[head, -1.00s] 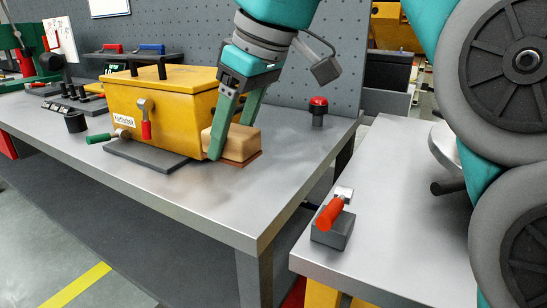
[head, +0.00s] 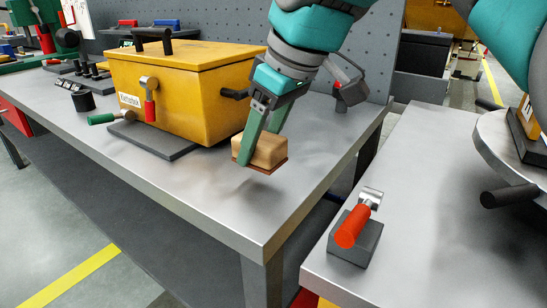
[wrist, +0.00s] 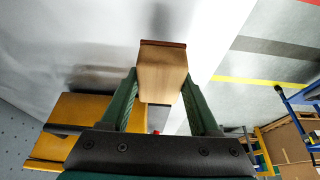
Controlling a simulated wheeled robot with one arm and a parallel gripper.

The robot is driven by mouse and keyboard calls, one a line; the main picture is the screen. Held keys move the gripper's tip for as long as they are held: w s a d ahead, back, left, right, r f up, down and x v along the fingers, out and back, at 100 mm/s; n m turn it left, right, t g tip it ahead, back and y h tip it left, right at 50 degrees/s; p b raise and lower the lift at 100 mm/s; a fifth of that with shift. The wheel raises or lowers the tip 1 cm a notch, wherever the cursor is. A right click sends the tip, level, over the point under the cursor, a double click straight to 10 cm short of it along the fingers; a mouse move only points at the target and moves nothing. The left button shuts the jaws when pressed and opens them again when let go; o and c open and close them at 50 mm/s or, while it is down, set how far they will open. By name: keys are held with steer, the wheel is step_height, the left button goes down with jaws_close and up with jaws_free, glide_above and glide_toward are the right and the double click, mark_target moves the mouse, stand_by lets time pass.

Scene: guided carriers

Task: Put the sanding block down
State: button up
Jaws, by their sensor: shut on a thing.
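The sanding block (head: 262,150) is light wood with a reddish-brown underside. My gripper (head: 258,142) is shut on it, with one green finger on either side. In the head view the block is at the right of the yellow box, close over the grey workbench top (head: 215,200); I cannot tell for sure whether it touches the bench. In the wrist view the block (wrist: 163,72) sits between both fingertips, its reddish-brown edge at the top.
The yellow lidded box (head: 180,90) stands on a dark mat (head: 150,138), with a red-handled tool and a green-handled one at its front. A side table (head: 420,200) at the right bears a red-handled tool on a grey block (head: 355,240). The bench front is clear.

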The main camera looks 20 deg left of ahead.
mark_target(270, 140)
steer(key=shift+f, duration=1.85)
steer(key=shift+f, duration=0.1)
steer(key=shift+f, duration=0.1)
steer(key=o, duration=1.2)
steer(key=v, duration=0.7)
steer(key=shift+r, duration=0.25)
steer(key=shift+d+r, duration=0.15)
